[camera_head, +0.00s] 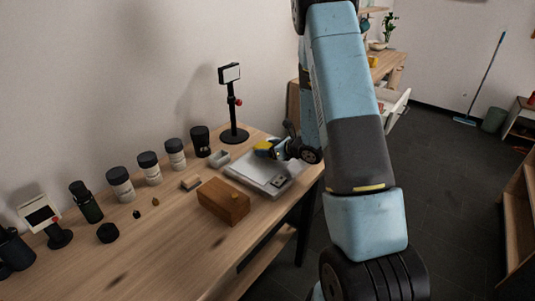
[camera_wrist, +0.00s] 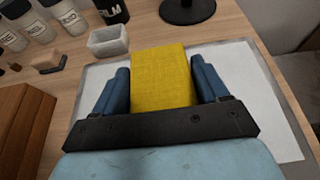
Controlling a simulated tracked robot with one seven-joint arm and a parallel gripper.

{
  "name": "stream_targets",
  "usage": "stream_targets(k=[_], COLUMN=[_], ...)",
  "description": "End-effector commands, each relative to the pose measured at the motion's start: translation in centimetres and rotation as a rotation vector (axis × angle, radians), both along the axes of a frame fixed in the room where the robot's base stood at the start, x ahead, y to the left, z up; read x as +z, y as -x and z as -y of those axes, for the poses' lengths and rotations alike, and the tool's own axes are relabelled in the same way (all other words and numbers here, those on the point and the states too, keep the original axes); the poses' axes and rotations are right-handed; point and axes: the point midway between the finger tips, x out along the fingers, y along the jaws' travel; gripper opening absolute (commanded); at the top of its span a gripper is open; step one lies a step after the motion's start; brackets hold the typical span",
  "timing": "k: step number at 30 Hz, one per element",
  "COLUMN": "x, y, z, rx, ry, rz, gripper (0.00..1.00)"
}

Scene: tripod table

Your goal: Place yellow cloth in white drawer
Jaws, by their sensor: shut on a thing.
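The yellow cloth (camera_wrist: 160,85) looks like a folded rectangular block in the wrist view. It sits between the two blue fingers of my gripper (camera_wrist: 160,66), which is shut on it. In the head view the yellow cloth (camera_head: 262,146) shows at the end of my gripper (camera_head: 268,151), over the back part of a white-topped flat tray on the table. I cannot tell whether the cloth touches the tray. A white, open drawer-like part (camera_head: 398,107) shows to the right behind my arm; my arm hides part of it, and its inside is not clear.
The flat tray (camera_head: 243,177) lies on the wooden table (camera_head: 160,255). A wooden box (camera_head: 223,201) stands in front of it. Jars (camera_head: 120,184), a small grey dish (camera_head: 219,158) and a black stand (camera_head: 234,135) line the back. Dark floor (camera_head: 450,190) is open at the right.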

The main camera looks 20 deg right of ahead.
Motion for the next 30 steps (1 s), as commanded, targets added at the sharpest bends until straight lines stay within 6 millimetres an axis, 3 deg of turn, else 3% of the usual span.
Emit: stream_targets(k=[6,18,19,26,30], x=[-2.2,-2.6,-2.6,-2.7,-2.7], y=[0.0,0.0,0.0,0.1,0.2], z=[0.2,0.2,0.2,0.1,0.0], rx=[-0.002,-0.002,-0.002,-0.001,0.001], ry=[0.000,0.000,0.000,0.000,0.000], rz=[-0.001,0.000,0.000,-0.003,-0.005], gripper=[0.40,0.40,0.76,0.98,0.99])
